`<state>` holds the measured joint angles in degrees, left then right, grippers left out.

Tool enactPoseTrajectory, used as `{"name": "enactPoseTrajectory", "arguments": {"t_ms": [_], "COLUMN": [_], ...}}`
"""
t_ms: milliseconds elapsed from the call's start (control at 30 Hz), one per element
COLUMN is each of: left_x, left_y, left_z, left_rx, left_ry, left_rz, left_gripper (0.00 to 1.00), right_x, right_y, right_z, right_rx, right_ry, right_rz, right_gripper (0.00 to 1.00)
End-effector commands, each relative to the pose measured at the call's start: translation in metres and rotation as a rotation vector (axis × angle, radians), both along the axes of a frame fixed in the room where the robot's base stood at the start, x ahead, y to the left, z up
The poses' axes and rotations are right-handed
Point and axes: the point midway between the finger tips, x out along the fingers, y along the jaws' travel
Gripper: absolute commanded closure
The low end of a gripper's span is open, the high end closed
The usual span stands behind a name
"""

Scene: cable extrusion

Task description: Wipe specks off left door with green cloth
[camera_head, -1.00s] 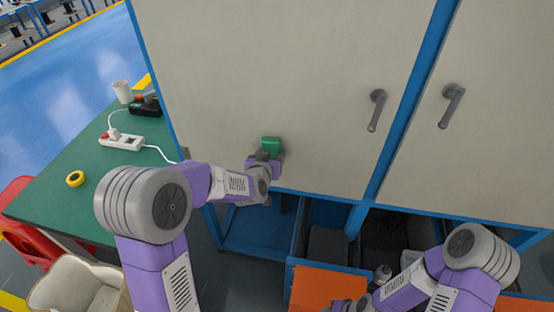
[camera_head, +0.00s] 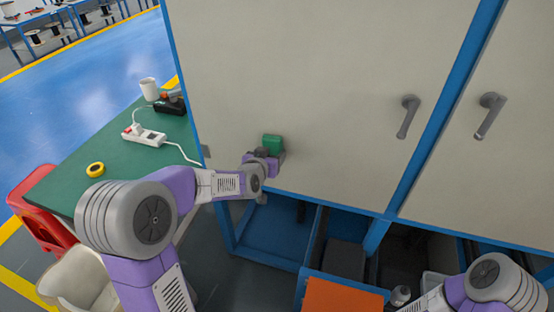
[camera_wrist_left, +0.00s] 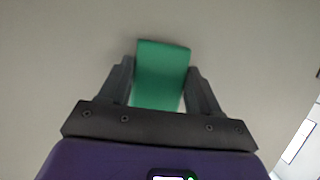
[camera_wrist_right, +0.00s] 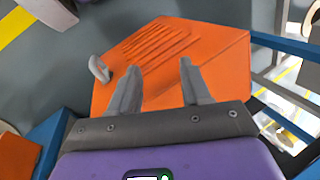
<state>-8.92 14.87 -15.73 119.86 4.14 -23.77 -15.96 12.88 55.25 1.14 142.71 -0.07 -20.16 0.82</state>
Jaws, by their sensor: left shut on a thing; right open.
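The green cloth (camera_head: 272,142) is a small folded block in my left gripper (camera_head: 264,156), which is shut on it. It is at the lower part of the pale left door (camera_head: 300,70). In the left wrist view the cloth (camera_wrist_left: 162,75) stands out between the two fingers, close against the door; I cannot tell for sure whether it touches. No clear specks show on the visible door surface. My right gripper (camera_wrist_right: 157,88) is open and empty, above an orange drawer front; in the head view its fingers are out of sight.
Two grey door handles (camera_head: 408,116) flank the blue middle post. Below the doors are open bays and an orange-fronted drawer (camera_head: 343,296). A green table (camera_head: 120,160) at left holds a power strip (camera_head: 144,135), yellow tape (camera_head: 95,169) and a cup. A red chair (camera_head: 42,215) stands beside it.

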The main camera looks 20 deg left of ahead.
Motion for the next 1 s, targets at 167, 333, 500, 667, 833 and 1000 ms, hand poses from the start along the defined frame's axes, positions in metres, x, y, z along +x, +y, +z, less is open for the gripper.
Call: {"name": "enactPoseTrajectory", "arguments": {"t_ms": [167,333,500,667,833,1000], "left_x": [-0.001,-0.001,-0.001,-0.007,-0.025,-0.042], "left_y": [0.014,0.018,0.017,0.017,0.016,0.015], "left_z": [-0.002,-0.001,0.0,0.0,0.0,0.0], "left_rx": [0.0,-0.001,0.0,-0.001,-0.002,0.0], "left_ry": [-0.001,0.0,0.001,0.0,0.001,0.001], "left_rz": [0.0,-0.002,-0.002,-0.002,-0.002,-0.003], "left_gripper": [0.62,0.62,0.62,0.62,0.62,0.62], "right_x": [0.0,0.0,0.0,0.0,0.0,0.0], "right_y": [0.0,0.0,0.0,0.0,0.0,0.0], "right_z": [-0.015,-0.017,-0.016,-0.016,-0.016,-0.015], "right_rx": [0.0,0.0,0.0,0.0,0.0,0.0], "right_ry": [0.0,0.0,0.0,0.0,0.0,0.0], "right_rz": [0.0,0.0,0.0,0.0,0.0,0.0], "right_gripper": [0.52,0.52,0.52,0.52,0.52,0.52]}}
